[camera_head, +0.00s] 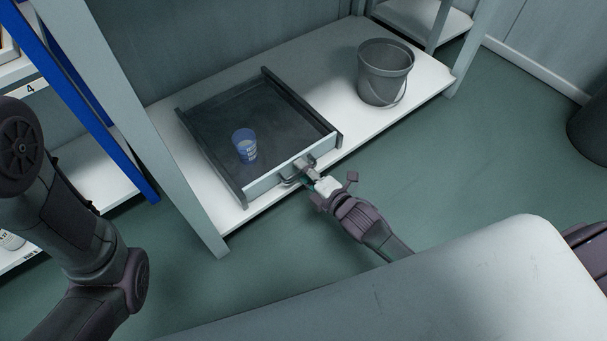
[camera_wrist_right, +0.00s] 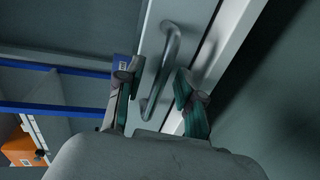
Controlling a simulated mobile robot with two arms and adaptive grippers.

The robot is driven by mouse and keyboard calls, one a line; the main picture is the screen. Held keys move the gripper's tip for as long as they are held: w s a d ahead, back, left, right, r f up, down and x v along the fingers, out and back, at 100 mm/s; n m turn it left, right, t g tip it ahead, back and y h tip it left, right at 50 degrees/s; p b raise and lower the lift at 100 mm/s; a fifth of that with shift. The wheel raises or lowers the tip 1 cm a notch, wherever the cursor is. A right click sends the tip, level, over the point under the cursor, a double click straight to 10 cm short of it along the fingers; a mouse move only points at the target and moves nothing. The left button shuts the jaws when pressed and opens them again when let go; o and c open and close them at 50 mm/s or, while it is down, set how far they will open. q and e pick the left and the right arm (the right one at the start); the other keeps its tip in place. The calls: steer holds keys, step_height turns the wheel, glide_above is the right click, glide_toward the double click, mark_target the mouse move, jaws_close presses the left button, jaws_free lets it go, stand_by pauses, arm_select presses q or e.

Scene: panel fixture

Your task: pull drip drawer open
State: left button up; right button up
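The drip drawer (camera_head: 275,110) is a dark, shallow tray between two dark side rails on a white shelf. Its pale front panel (camera_head: 262,184) carries a grey bar handle (camera_head: 292,176). The handle also shows in the right wrist view (camera_wrist_right: 170,50). My right gripper (camera_head: 308,174) is at the handle. In the right wrist view its two fingers (camera_wrist_right: 158,72) stand apart, one on each side of the handle, with visible gaps. Whether either finger touches the bar is unclear. My left arm shows at the left of the head view, but its gripper does not.
A small blue cup (camera_head: 245,147) stands upright inside the drawer. A grey bucket (camera_head: 385,72) stands on the shelf (camera_head: 335,92) to the right. A shelf post (camera_head: 170,150) rises left of the drawer.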

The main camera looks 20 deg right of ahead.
jaws_close()
stand_by(0.5)
